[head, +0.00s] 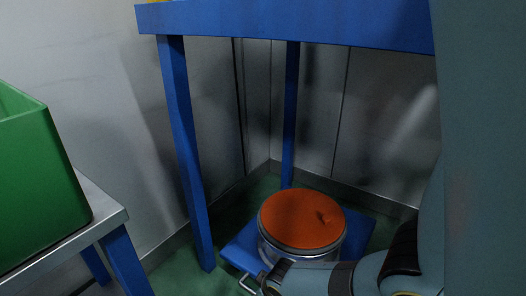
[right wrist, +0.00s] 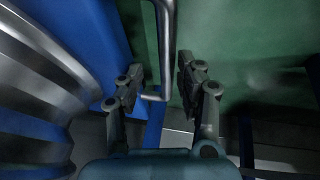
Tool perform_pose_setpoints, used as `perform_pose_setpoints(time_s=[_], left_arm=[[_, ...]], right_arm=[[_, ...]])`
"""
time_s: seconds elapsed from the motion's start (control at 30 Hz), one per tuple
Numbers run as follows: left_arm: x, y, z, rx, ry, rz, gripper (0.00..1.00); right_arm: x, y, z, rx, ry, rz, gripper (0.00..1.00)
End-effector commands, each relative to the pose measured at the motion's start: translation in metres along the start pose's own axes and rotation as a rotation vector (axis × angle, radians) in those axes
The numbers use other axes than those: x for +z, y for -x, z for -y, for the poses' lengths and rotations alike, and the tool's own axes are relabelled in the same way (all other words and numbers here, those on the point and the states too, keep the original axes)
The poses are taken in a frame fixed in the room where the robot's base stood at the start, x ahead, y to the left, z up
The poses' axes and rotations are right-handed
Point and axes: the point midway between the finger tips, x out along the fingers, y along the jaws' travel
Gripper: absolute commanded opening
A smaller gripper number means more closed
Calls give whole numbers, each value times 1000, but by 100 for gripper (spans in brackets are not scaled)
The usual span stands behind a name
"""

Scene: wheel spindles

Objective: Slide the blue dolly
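The blue dolly (head: 362,232) stands on the green floor under a blue-framed table. It carries a round metal drum with an orange top (head: 302,218). A bent metal handle (head: 247,284) sticks out at the dolly's near left side. My right gripper (head: 272,277) is low beside the drum, at the handle. In the right wrist view the fingers of the right gripper (right wrist: 160,78) are apart, with the handle (right wrist: 166,45) between them. My left gripper is not in view.
The blue table frame (head: 290,22) stands over the dolly, with a leg (head: 184,150) left of it. A green bin (head: 38,185) sits on a metal-topped table (head: 95,212) at the left. Grey walls close the back. Green floor shows between the tables.

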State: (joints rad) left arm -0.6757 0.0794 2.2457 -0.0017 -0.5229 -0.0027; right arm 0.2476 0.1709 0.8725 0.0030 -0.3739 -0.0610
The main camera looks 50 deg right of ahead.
Motion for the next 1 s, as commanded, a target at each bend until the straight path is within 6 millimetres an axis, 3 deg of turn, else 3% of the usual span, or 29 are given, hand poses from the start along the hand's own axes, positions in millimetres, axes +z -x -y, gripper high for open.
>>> perform_pose_setpoints(time_s=[0.47, 1.0], left_arm=[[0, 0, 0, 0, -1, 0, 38], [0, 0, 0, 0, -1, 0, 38]], right_arm=[[0, 8, 1, -2, -1, -2, 38], [0, 97, 0, -1, 0, -1, 38]])
